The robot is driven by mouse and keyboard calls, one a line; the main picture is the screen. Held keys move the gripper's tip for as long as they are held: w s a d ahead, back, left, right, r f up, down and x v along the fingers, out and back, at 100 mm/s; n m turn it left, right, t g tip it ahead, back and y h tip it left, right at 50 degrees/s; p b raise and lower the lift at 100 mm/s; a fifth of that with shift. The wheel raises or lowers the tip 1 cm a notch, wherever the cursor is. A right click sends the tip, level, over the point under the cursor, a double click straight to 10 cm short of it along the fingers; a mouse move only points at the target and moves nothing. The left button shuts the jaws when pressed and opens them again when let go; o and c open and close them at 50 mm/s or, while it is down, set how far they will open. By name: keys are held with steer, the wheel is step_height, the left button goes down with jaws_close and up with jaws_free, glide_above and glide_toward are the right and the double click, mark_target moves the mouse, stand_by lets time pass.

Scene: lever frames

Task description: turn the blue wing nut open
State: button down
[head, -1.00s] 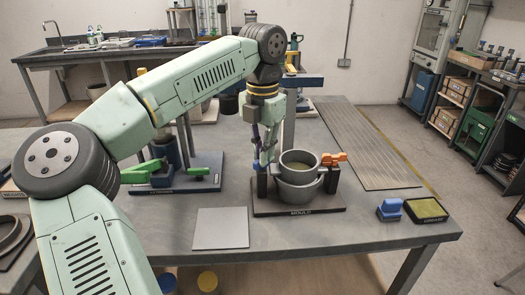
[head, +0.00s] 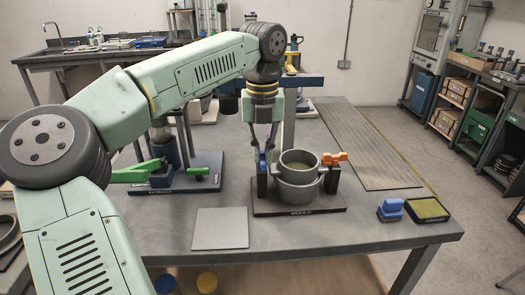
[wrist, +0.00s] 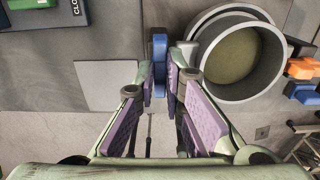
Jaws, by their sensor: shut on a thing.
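The blue wing nut (wrist: 159,50) is between my gripper's fingertips in the wrist view, its narrow blue bar running up and down the picture. In the head view it is a small blue patch (head: 263,166) at the left of the grey mould (head: 297,193), mostly covered by the fingers. My gripper (wrist: 160,80) is shut on it, with a purple pad on either side; it points down in the head view (head: 265,158). An orange wing nut (head: 334,158) sits on the mould's right side and also shows in the wrist view (wrist: 302,68).
A flat grey plate (head: 220,228) lies in front of the mould. A blue stand with green handles (head: 190,187) is to the left. A blue block (head: 390,209) and a dark tray (head: 427,209) lie at right.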

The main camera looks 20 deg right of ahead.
mark_target(262, 159)
stand_by(0.5)
steer(key=c, duration=1.7)
jaws_free()
steer(key=shift+r, duration=0.1)
step_height(262, 159, up, 12)
steer(key=shift+f, duration=0.1)
